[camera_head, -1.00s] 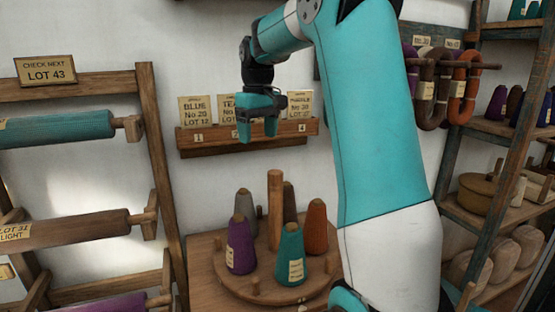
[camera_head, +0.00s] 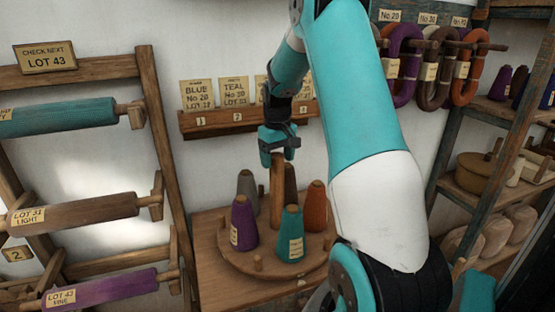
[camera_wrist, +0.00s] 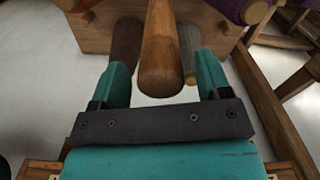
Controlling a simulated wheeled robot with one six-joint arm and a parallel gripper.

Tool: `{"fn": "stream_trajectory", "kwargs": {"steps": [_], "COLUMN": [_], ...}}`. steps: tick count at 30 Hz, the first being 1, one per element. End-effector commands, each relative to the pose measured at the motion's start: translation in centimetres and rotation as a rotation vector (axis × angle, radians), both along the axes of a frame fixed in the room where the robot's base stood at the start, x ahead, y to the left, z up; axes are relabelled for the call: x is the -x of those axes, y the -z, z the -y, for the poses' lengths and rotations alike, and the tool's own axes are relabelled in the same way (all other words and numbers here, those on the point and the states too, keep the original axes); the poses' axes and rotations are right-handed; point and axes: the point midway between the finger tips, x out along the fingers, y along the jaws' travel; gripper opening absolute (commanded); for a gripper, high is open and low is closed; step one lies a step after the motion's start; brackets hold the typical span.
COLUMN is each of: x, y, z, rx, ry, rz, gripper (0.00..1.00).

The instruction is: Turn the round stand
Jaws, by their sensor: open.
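The round stand (camera_head: 272,271) is a wooden disc on a wooden box or table, with a tall central post (camera_head: 275,190) and yarn cones around it. The purple cone (camera_head: 243,224) is front left, the teal cone (camera_head: 290,236) is in front, the orange-brown cone (camera_head: 315,208) is right, and grey and dark brown cones are behind. My gripper (camera_head: 278,154) is open at the post's top. In the wrist view the post (camera_wrist: 160,55) shows between the spread fingers (camera_wrist: 163,75), with gaps on both sides; I cannot tell its depth relative to the tips.
A wall rack (camera_head: 212,123) with numbered lot cards is behind the stand. A wooden frame with yarn rolls (camera_head: 70,208) stands left. Shelves (camera_head: 478,190) with cones and pots stand right, beside hanging skeins (camera_head: 437,75). The cones stand close around the post.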

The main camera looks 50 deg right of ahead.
Motion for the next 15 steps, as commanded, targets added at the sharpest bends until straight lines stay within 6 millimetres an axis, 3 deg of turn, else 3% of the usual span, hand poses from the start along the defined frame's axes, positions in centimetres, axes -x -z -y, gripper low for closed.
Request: {"fn": "stream_trajectory", "kwargs": {"steps": [6,15], "x": [0.0,0.0], "y": [1.8,2.1], "z": [0.0,0.0], "rx": [0.000,0.000], "ry": [0.000,0.000], "rz": [-0.001,0.000], "gripper": [0.71,0.71]}}
